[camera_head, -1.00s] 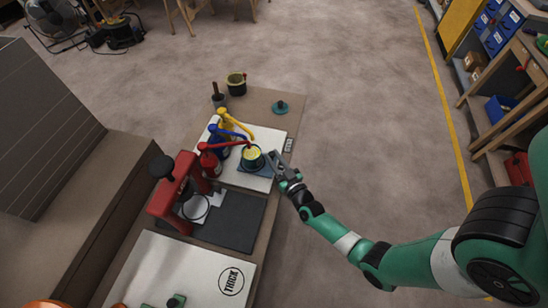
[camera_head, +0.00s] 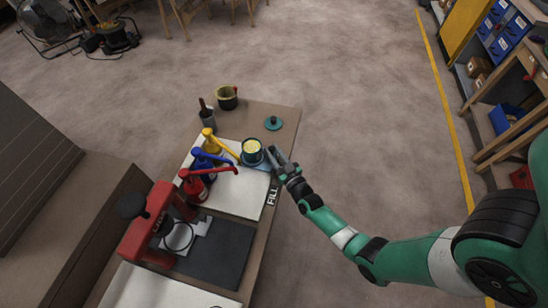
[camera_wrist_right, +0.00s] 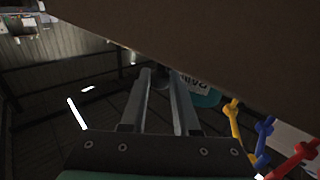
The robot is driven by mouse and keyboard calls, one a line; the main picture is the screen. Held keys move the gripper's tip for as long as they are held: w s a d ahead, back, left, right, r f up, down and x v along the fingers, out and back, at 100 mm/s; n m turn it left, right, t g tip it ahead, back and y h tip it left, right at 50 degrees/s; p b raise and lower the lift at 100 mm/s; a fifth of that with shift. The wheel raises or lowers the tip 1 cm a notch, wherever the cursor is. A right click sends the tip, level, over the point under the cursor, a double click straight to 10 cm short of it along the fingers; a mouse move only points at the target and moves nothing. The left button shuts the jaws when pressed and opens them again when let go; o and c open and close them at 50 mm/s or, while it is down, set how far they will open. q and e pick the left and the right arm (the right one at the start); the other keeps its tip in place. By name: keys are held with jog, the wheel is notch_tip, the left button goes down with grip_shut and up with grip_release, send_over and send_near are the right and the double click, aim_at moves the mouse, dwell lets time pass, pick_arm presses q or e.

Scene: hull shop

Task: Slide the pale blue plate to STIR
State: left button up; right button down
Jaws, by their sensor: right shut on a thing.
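The pale blue plate (camera_head: 261,166) lies at the far right of the white board, largely covered by the cup standing on it. The cup (camera_head: 251,152) is dark teal with pale yellow contents. My right gripper (camera_head: 274,154) is at the plate's right edge, low over the bench edge, shut on the plate. In the right wrist view its two fingers (camera_wrist_right: 161,95) point away beneath a large brown surface; the grip itself is unclear there. I cannot read a STIR label in the head view. My left gripper is not in view.
Yellow (camera_head: 212,141), blue (camera_head: 203,167) and red (camera_head: 194,186) pump bottles stand left of the cup, spouts reaching right. A knobbed teal disc (camera_head: 273,124), a pot (camera_head: 227,97) and a brush holder (camera_head: 207,117) stand at the far end. A red press (camera_head: 150,228) stands nearer.

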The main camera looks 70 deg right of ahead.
jog(key=shift+d, duration=0.15)
jog(key=shift+f, duration=0.1)
jog(key=c, duration=1)
grip_release()
jog(key=shift+o, duration=0.3)
jog(key=shift+s+d, duration=0.1)
jog(key=shift+s, duration=0.05)
